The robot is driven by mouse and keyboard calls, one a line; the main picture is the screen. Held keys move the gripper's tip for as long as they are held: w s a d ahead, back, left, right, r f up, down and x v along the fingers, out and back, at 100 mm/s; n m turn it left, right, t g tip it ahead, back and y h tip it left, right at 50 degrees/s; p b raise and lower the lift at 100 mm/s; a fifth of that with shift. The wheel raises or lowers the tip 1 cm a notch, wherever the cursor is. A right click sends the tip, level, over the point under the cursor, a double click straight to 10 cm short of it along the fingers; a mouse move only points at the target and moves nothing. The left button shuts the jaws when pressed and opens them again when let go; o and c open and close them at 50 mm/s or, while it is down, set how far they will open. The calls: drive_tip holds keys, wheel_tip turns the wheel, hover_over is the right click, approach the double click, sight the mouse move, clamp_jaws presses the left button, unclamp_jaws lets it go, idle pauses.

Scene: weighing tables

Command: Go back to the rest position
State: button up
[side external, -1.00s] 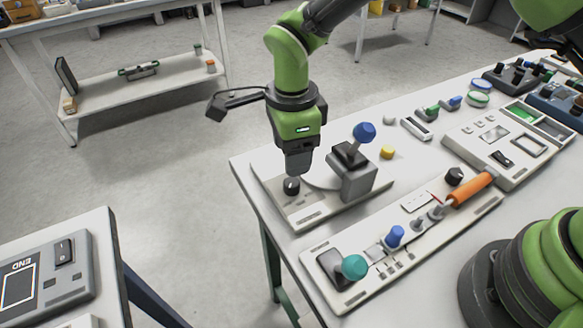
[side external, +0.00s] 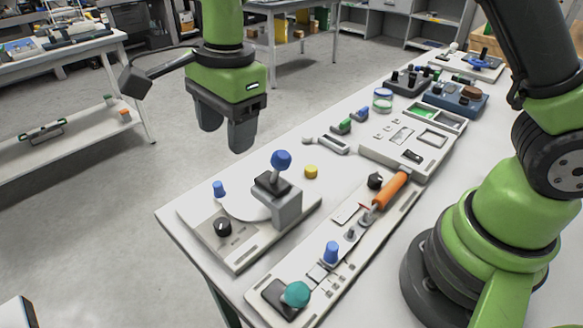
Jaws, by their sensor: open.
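My gripper (side external: 226,140) hangs pointing down at the upper left of the side external view. Its two dark fingers are apart with nothing between them. It is above and behind the white panel (side external: 240,255) at the table's left end, clear of everything on it. That panel carries a black knob (side external: 222,227), a small blue peg (side external: 218,189) and a grey block with a blue ball-topped lever (side external: 281,160).
A long panel in front holds a teal knob (side external: 296,294), a blue knob (side external: 331,251) and an orange handle (side external: 390,189). A yellow button (side external: 311,171) is near the lever. Several devices stand toward the far right. The floor left of the table is free.

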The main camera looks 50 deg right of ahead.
drive_tip(key=s+d+r+n+t+y, duration=0.1)
drive_tip(key=s+d+r+n+t, duration=0.3)
drive_tip(key=s+d+r+n, duration=0.7)
drive_tip(key=s+d+n+t, duration=0.1)
drive_tip(key=s+n+t, duration=0.1)
drive_tip(key=s, duration=0.6)
drive_tip(key=shift+s+r+n, duration=0.15)
drive_tip(key=shift+r+n, duration=0.15)
